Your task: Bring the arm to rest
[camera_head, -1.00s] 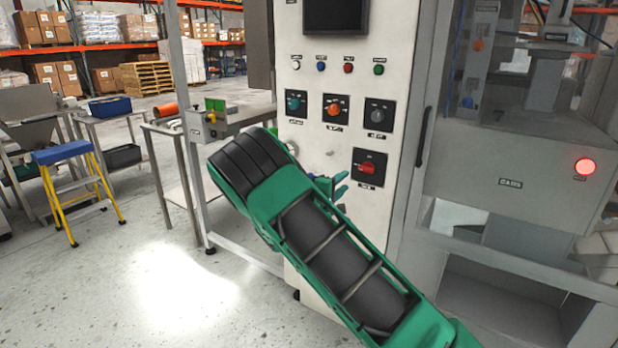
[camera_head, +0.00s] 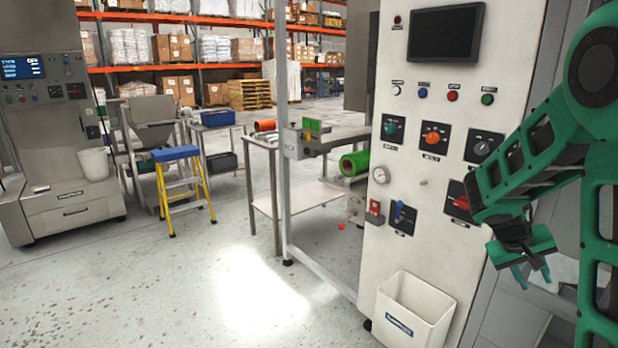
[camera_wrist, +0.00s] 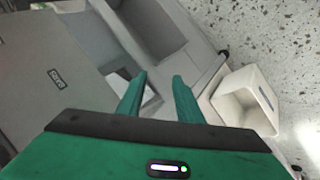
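My gripper (camera_head: 533,279) is at the right in the head view, in front of the lower right part of the control cabinet, with its fingers pointing down. The arm is folded, with its green links bent at the right edge. In the wrist view my gripper (camera_wrist: 160,90) shows two green fingers spread apart with nothing between them. Below the fingers are grey machine surfaces.
The white control cabinet (camera_head: 415,235) with knobs and a screen stands close to the arm. A white bin (camera_head: 412,312) is on its lower front and shows in the wrist view (camera_wrist: 240,97). A yellow stepladder (camera_head: 180,190) and open floor (camera_head: 200,290) are at left.

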